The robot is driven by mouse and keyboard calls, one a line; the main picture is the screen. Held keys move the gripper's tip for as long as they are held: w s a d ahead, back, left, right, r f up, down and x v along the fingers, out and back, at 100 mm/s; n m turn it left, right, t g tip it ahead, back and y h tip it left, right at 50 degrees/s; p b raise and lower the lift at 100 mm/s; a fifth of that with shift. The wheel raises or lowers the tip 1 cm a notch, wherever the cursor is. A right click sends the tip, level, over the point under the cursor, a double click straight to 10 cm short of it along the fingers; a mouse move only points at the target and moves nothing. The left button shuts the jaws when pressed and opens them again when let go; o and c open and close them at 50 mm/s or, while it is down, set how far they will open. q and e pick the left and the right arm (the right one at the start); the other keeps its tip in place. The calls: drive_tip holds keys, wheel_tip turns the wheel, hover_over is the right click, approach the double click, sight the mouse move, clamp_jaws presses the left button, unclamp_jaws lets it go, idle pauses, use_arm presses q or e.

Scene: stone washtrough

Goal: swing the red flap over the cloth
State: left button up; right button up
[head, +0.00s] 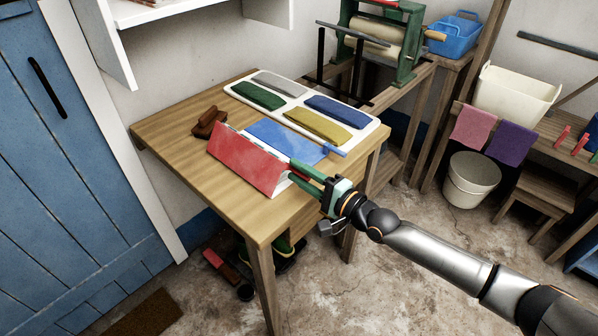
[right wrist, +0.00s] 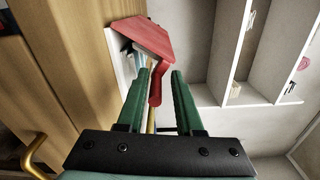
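The red flap (head: 247,160) stands raised and tilted on the left of a folding board on the wooden table; it also shows in the right wrist view (right wrist: 140,38). A blue panel (head: 285,140) with a blue handle lies flat behind it. My right gripper (head: 292,171) is at the flap's right end. In the right wrist view its green fingers (right wrist: 160,85) are apart, with the flap's red handle (right wrist: 155,88) between them, nearer the left finger. Whether they touch is unclear. I cannot make out a cloth on the board. My left gripper is out of view.
A white tray (head: 287,118) with several folded cloths lies behind the board. A brown wooden object (head: 209,122) sits left of it. A green-framed wringer (head: 383,40) stands at the back. The table's (head: 190,165) front left is clear.

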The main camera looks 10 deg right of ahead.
drive_tip(key=shift+o, duration=0.8)
drive_tip(key=shift+r, duration=0.1)
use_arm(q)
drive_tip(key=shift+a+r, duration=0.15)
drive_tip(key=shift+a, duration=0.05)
use_arm(e)
drive_tip(key=v, duration=1.2)
drive_tip(key=shift+s, duration=0.25)
drive_tip(key=s+a+f+n+g+h+p, duration=0.2)
drive_tip(key=s+a+f+n+p, duration=0.35)
drive_tip(key=s+n+p, duration=0.2)
use_arm(q)
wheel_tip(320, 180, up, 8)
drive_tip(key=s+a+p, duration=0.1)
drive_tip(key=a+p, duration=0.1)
drive_tip(key=p, duration=0.1)
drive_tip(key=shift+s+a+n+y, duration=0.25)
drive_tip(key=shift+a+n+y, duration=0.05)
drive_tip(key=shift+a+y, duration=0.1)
use_arm(e)
drive_tip(key=s+d+f+n+g+h, duration=0.3)
drive_tip(key=s+f+n+h, duration=0.3)
drive_tip(key=s, duration=0.5)
drive_tip(key=shift+d+f+n+g, duration=0.3)
drive_tip(key=shift+d+f+n, duration=0.15)
drive_tip(key=shift+f+n, duration=0.3)
